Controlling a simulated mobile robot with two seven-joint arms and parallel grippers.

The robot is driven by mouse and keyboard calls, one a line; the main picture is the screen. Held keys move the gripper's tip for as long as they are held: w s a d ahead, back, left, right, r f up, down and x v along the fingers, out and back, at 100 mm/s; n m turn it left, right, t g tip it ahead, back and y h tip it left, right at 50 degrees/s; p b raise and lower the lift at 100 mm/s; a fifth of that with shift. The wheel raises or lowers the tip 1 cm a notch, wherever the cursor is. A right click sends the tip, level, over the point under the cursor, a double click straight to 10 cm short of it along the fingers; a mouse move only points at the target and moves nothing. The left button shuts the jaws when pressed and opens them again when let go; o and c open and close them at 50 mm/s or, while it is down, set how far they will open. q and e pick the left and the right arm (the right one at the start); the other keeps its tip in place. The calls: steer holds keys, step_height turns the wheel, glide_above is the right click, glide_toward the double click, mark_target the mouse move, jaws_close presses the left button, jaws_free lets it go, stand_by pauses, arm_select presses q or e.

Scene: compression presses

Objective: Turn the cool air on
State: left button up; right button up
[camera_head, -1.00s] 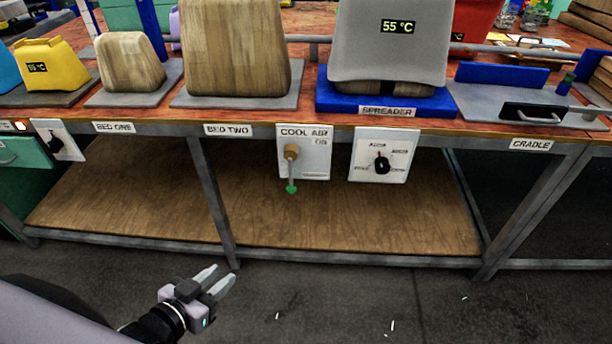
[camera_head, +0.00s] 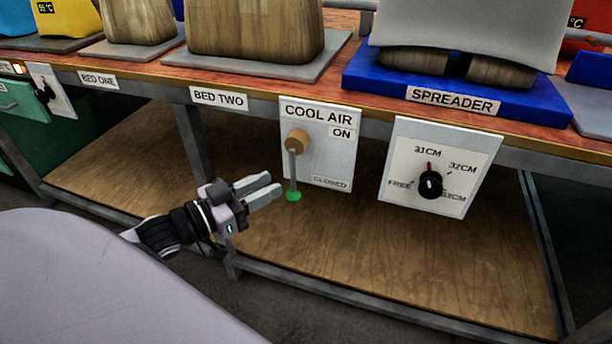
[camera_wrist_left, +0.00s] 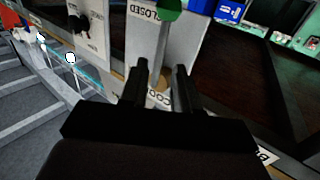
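The cool air panel (camera_head: 330,155) is a white plate on the bench front, marked "COOL AIR", with "ON" at upper right and "CLOSED" at the bottom. Its lever (camera_head: 292,172) hangs down from a tan round hub (camera_head: 298,141) and ends in a green tip (camera_head: 293,196), toward "CLOSED". My left gripper (camera_head: 268,191) is open and empty, just left of the lever's lower end, fingers pointing at it. In the left wrist view the green tip (camera_wrist_left: 168,8) and lever show beyond and between the open fingers (camera_wrist_left: 162,85). My right gripper is not in view.
A dial panel (camera_head: 438,168) with a black knob is right of the cool air panel. The blue spreader base (camera_head: 455,95) and wooden blocks (camera_head: 255,30) stand on the bench above. A wooden shelf (camera_head: 400,265) lies below. A bench leg (camera_head: 195,145) stands behind my left gripper.

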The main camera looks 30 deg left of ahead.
mark_target(293, 190)
arm_select(q)
steer(key=shift+b+x, duration=1.15)
steer(key=shift+x, duration=2.3)
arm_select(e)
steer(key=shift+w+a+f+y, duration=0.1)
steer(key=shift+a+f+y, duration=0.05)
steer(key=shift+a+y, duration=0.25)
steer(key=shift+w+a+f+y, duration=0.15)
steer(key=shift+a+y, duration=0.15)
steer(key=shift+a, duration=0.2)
arm_select(q)
jaws_close()
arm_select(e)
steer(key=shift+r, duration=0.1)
